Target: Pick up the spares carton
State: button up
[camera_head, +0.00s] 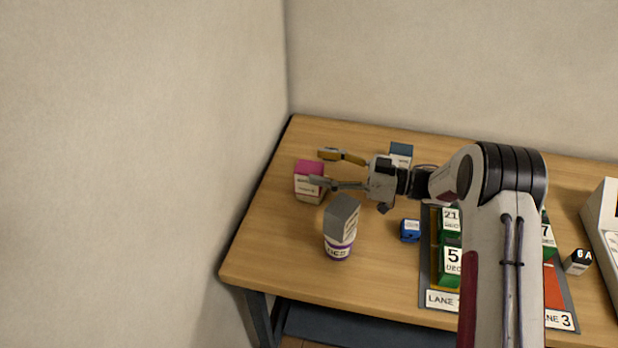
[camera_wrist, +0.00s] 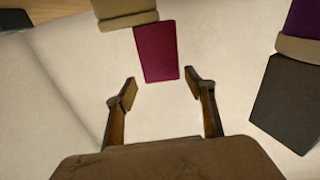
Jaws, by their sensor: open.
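A magenta carton with a pale label (camera_head: 309,178) stands at the left of the table; its print is too small to read, so I cannot confirm it is the spares carton. My gripper (camera_head: 321,168) is open and empty, reaching left, with one finger overlapping the carton's right side in the head view. In the wrist view, where things appear upside down, the magenta carton (camera_wrist: 157,52) lies ahead of and between the open fingertips of my gripper (camera_wrist: 161,86). No contact is visible.
A dark grey carton (camera_head: 342,214) stands on a purple-and-white pot (camera_head: 338,247) in front; the carton also shows in the wrist view (camera_wrist: 285,105). A blue-grey box (camera_head: 400,152) stands behind my gripper. A small blue item (camera_head: 410,230) sits beside the lane board (camera_head: 427,275). Walls border the table.

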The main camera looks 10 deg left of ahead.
aim_at(309, 173)
jog(key=shift+s+d+f+m, duration=0.15)
jog(key=shift+d+f, duration=0.2)
jog(key=shift+f, duration=0.25)
jog(key=shift+s+d+f+m, duration=0.15)
jog(key=shift+d+f, duration=0.15)
jog(key=shift+f, duration=0.25)
jog(key=shift+a, duration=0.15)
jog(key=shift+a, duration=2.35)
jog(key=c, duration=1.3)
